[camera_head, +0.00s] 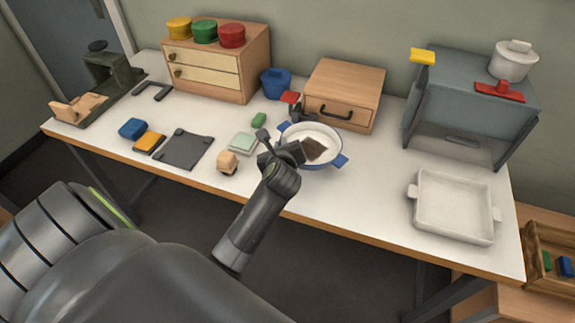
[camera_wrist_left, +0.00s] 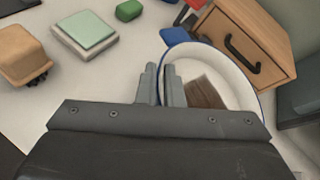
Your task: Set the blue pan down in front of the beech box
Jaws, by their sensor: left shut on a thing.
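The blue pan (camera_head: 327,134) has a pale inside, a blue rim and blue side handles, and a brown block (camera_head: 313,149) lies in it. The beech box (camera_head: 347,80) with a dark drawer handle stands right behind the pan. My left gripper (camera_head: 277,151) is at the pan's near left edge. In the left wrist view, its fingers (camera_wrist_left: 163,86) are shut on the rim of the pan (camera_wrist_left: 228,73), with the beech box (camera_wrist_left: 246,45) beyond. Whether the pan's base touches the table is hidden. My right gripper is out of view.
A pale green block (camera_head: 243,142), a small wooden block (camera_head: 228,163) and a dark plate (camera_head: 184,150) lie left of the gripper. A blue cup (camera_head: 276,82) stands left of the box. A white tray (camera_head: 455,205) is at right; the table between it and the pan is clear.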

